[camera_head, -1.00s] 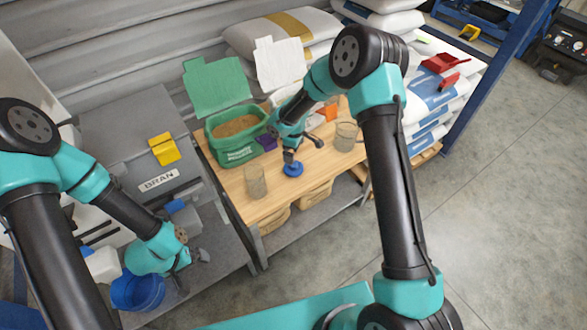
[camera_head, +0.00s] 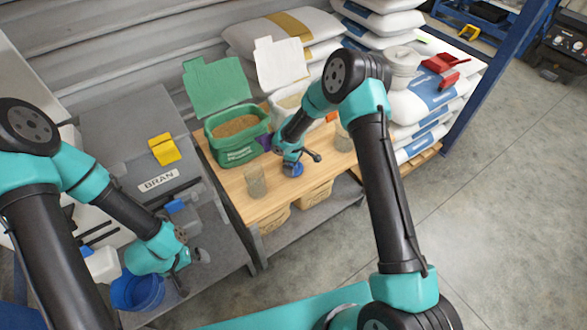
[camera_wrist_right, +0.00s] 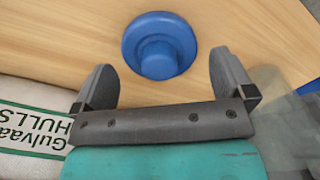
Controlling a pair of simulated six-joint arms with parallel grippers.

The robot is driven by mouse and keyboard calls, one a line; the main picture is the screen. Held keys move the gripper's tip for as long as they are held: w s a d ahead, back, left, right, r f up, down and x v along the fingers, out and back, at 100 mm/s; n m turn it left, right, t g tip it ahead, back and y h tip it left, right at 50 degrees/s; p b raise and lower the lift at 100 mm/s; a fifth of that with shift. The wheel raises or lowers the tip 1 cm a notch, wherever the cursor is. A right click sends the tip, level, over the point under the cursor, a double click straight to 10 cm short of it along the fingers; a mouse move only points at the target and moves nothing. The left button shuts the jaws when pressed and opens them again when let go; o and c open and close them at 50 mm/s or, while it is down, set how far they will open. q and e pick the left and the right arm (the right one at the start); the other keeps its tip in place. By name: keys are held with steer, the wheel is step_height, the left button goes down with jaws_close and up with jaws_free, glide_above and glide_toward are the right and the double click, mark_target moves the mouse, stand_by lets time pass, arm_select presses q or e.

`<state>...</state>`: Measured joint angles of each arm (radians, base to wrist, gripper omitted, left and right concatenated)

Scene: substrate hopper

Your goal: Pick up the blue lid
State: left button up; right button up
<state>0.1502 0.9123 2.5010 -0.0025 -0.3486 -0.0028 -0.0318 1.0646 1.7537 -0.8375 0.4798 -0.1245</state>
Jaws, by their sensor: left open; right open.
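The blue lid (camera_head: 293,171) is a round disc with a raised knob, lying on the wooden bench top. It also shows in the right wrist view (camera_wrist_right: 160,45), knob towards the camera, ahead of and roughly between the fingertips. My right gripper (camera_head: 302,162) is open just above the lid, and its fingers partly cover it in the head view. In the wrist view the right gripper (camera_wrist_right: 162,72) has nothing between its fingers. My left gripper (camera_head: 193,270) is open over the grey surface at the left, beside a blue bucket (camera_head: 138,291).
A clear beaker (camera_head: 255,182) stands left of the lid and another (camera_head: 344,137) stands right of it. A green tub (camera_head: 238,152) of brown grains sits behind. A sack (camera_wrist_right: 30,125) lies close to my right gripper. The bench front has free room.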

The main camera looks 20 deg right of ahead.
step_height(320, 180, down, 3)
steer(key=shift+w+f, duration=0.1)
steer(key=shift+f, duration=0.1)
stand_by(0.4)
steer(key=c, duration=0.7)
steer(key=shift+r, duration=0.1)
steer(key=shift+r, duration=0.85)
step_height(320, 180, up, 2)
steer(key=s+a, duration=0.1)
steer(key=s, duration=0.4)
steer(key=s+a, duration=0.2)
steer(key=s, duration=0.3)
steer(key=s+a+r, duration=0.1)
steer(key=s, duration=0.4)
steer(key=shift+s+a+r, duration=0.1)
steer(key=shift+s+a, duration=0.1)
